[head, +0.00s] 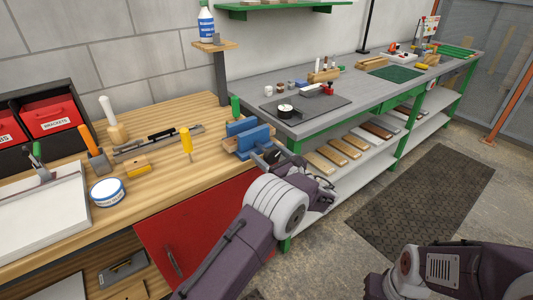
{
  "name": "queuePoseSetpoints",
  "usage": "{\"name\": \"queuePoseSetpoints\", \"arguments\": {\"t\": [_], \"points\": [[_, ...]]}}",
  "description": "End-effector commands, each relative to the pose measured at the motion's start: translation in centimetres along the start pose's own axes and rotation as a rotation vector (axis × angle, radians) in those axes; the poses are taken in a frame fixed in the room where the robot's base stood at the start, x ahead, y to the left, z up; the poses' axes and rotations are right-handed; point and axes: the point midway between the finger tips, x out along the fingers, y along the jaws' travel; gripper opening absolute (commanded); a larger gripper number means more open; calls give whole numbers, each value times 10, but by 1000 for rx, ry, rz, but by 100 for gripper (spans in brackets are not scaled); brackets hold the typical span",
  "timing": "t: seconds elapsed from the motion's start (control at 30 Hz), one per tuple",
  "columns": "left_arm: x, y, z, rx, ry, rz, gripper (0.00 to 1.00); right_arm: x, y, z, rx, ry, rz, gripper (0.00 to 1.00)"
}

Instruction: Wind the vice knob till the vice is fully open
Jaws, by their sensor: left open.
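The blue vice (246,139) is fixed at the right front corner of the wooden bench (205,115). Its two blue jaws show one behind the other; I cannot tell exactly how wide the gap is. My left gripper (268,157) is at the front of the vice, with its fingers open near where the knob would be. The knob is too small or hidden by the gripper to make out, and I cannot tell whether the fingers touch it. My right arm shows at the bottom right, with its gripper out of view.
A yellow-handled screwdriver (186,143) stands left of the vice and a green-handled tool (235,106) behind it. A white-blue tin (107,192) and a white tray (82,222) are further left. A grey bench (368,91) stands behind. A dark mat (425,200) covers open floor.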

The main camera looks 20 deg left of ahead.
Motion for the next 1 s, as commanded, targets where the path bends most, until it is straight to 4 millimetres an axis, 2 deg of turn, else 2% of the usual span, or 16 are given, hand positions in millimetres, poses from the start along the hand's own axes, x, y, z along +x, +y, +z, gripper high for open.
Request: {"name": "queuePoseSetpoints", "arguments": {"t": [0.1, 0.33, 0.37, 0.57, 0.77, 1.0], "points": [[8, 0, 0, 1, 1, 0, 74, 1, 0, 0, 0, 0, 0, 0], [10, 0, 0, 1, 1, -1, 74, 1, 0, 0, 0, 0, 0, 0], [10, 0, 0, 1, 1, -1, 69, 1, 0, 0, 0, 0, 0, 0], [9, 0, 0, 0, 1, -1, 13, 1, 0, 0, 0, 0, 0, 0], [9, 0, -1, -14, 1, 0, 13, 3, 0, 0, 0, 0, 0, 0], [9, 0, -3, -118, 0, 0, 13, 16, 0, 2, 0, 0, 0, 0]]}}
